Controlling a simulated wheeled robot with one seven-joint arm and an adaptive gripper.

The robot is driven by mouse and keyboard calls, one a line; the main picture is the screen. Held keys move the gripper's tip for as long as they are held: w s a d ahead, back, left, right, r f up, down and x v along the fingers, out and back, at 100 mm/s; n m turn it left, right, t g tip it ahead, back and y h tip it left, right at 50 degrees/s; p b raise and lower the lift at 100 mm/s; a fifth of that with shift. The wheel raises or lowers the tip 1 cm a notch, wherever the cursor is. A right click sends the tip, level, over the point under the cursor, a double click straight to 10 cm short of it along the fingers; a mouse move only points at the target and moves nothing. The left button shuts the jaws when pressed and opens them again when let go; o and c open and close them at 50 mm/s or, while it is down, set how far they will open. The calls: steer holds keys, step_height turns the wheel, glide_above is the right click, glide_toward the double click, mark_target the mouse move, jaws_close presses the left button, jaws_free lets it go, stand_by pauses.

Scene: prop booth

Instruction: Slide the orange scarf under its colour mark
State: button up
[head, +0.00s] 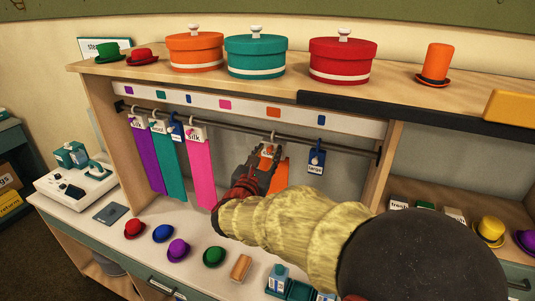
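The orange scarf (280,177) hangs from a hook on the dark rail (235,127). Its hook appears roughly straight below the orange colour mark (273,112) on the white strip. My gripper (267,158) is at the upper part of the orange scarf and hides much of it. I cannot tell whether the fingers are closed on the scarf or its hanger. To the left hang a purple scarf (148,160), a teal scarf (170,165) and a pink scarf (202,175).
A blue tag (176,130) hangs between the teal and pink scarves. Another blue tag, "large" (316,162), hangs right of the orange scarf. Small hats, such as a purple one (178,250), and a wooden block (240,268) lie on the counter below. Hat boxes stand on the top shelf.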

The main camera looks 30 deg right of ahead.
steer(key=v, duration=1.2)
stand_by(0.3)
steer(key=s+a+f+m+g+y, duration=0.2)
steer(key=s+f+m+g+y, duration=0.55)
steer(key=s+f+m, duration=0.7)
steer(key=s+a+m+y, duration=0.4)
steer(key=a+m+y, duration=0.15)
steer(key=a, duration=0.35)
steer(key=shift+s+a+r+m+t+y, duration=0.3)
steer(key=shift+r+m, duration=0.35)
steer(key=shift+r, duration=0.3)
steer(key=shift+s+a+r+m+t+y, duration=0.15)
steer(key=shift+r+m+t, duration=0.35)
steer(key=shift+r, duration=0.4)
steer(key=shift+s+a+r+m+t+y, duration=0.15)
steer(key=shift+s+a+r+m+t, duration=0.1)
steer(key=shift+r+m, duration=0.6)
